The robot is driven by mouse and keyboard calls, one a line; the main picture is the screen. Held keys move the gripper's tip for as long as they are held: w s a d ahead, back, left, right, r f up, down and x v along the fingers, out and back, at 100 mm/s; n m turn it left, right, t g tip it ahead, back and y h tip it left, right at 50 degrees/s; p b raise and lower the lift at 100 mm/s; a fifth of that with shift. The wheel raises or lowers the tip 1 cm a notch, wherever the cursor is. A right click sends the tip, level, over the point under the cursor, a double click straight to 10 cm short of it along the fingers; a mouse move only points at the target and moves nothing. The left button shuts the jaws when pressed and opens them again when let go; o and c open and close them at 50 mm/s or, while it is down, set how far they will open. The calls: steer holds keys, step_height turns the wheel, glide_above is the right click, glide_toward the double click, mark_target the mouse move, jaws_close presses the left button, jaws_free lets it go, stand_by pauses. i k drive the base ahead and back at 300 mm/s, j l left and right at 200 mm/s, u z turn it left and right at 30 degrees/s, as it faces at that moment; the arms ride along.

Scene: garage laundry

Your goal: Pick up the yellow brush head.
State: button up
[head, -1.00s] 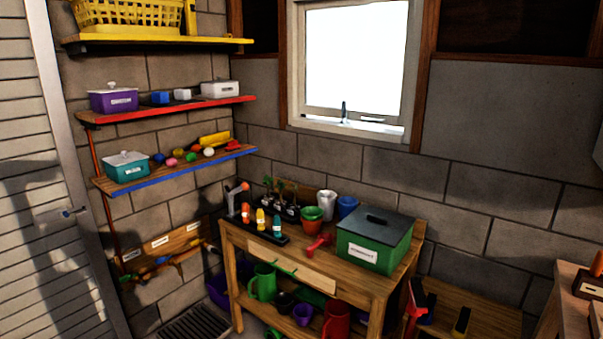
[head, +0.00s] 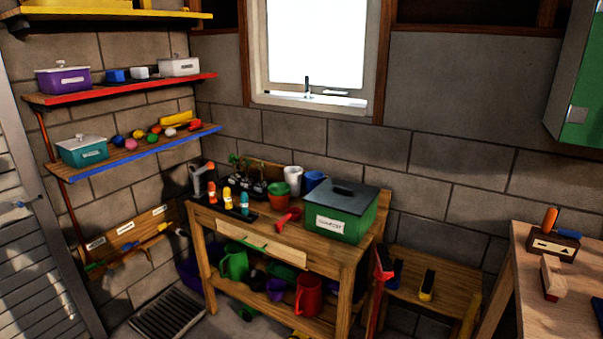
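On the low wooden bench at the lower right in the head view stands a small black-and-yellow block (head: 427,286), which looks like the yellow brush head. Its long dark face is turned towards me and yellow shows at its lower end. A similar dark-and-blue block (head: 396,274) is just left of it, and a red piece (head: 383,264) stands further left. My gripper is not in view.
A wooden potting table (head: 275,256) with a green box (head: 340,212) stands left of the low bench (head: 452,279). A workbench (head: 520,290) with tools is at the right. Some floor shows between the low bench and the workbench.

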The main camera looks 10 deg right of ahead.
mark_target(425, 294)
steer(key=z, duration=1.25)
